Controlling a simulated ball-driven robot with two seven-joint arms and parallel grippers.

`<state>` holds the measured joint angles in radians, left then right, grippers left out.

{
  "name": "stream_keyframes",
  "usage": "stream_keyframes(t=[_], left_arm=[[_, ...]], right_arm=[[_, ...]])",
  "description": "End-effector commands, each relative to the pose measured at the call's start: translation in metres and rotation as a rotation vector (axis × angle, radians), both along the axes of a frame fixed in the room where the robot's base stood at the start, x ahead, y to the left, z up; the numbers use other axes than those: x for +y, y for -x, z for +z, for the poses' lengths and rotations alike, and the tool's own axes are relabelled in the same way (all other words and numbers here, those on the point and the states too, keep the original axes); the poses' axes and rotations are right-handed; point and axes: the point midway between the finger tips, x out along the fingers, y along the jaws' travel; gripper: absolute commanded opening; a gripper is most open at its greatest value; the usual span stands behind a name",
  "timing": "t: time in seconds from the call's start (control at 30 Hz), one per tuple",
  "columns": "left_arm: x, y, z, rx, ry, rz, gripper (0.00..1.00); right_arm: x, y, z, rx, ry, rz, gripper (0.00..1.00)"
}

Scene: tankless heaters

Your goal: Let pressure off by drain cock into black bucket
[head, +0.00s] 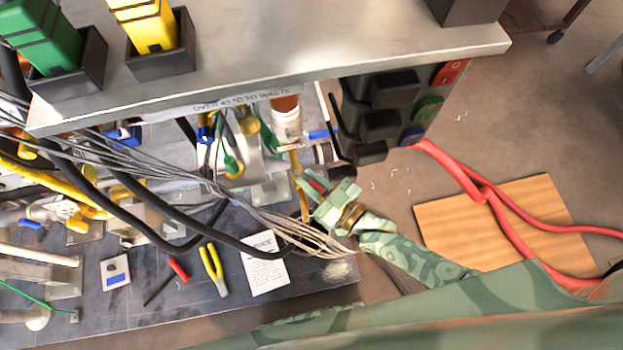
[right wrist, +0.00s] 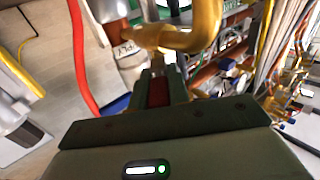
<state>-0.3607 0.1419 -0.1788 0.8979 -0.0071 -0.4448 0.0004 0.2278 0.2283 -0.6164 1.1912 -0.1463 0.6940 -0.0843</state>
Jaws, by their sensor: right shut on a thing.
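My right gripper (head: 318,188) reaches in from the lower right to the bench's right end. A yellow brass pipe (head: 299,182) stands right at the fingertips. In the right wrist view the bent brass pipe (right wrist: 195,38) crosses just beyond the gripper (right wrist: 157,78). I take this brass and red fitting for the drain cock, but its lever position cannot be told. I cannot make out a black bucket in either view. My left gripper is not in view.
A metal shelf (head: 300,50) overhangs the bench (head: 205,295). Black boxes (head: 380,125) hang at its right end, close to my gripper. Grey and black cables (head: 240,200) cross the bench. Red hose (head: 450,165) runs over a wooden board (head: 515,225) on the floor.

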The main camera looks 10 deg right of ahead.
Motion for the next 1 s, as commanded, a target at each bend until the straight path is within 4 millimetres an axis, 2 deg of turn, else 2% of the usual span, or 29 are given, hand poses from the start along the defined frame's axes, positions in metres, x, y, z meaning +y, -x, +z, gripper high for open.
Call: stream_keyframes(t=[0.07,0.1,0.13,0.17,0.7,0.87,1.0], left_arm=[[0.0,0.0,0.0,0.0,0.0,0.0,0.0],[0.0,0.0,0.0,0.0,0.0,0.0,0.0],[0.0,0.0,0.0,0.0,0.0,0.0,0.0],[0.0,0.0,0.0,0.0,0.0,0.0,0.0],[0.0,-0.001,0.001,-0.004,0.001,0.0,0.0],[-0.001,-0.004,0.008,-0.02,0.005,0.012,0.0],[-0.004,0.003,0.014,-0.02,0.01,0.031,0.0]], right_arm=[[0.0,-0.001,0.001,-0.002,-0.003,0.0,0.0],[0.0,-0.001,0.001,-0.002,-0.003,0.0,0.29],[0.0,-0.001,0.001,-0.002,-0.003,0.0,0.37],[0.0,-0.001,0.001,-0.001,-0.002,0.0,0.4],[-0.002,0.003,0.001,-0.001,-0.001,0.001,0.4],[-0.017,0.023,0.003,-0.001,0.003,0.001,0.4],[-0.039,0.054,0.004,-0.001,0.001,0.0,0.4]])
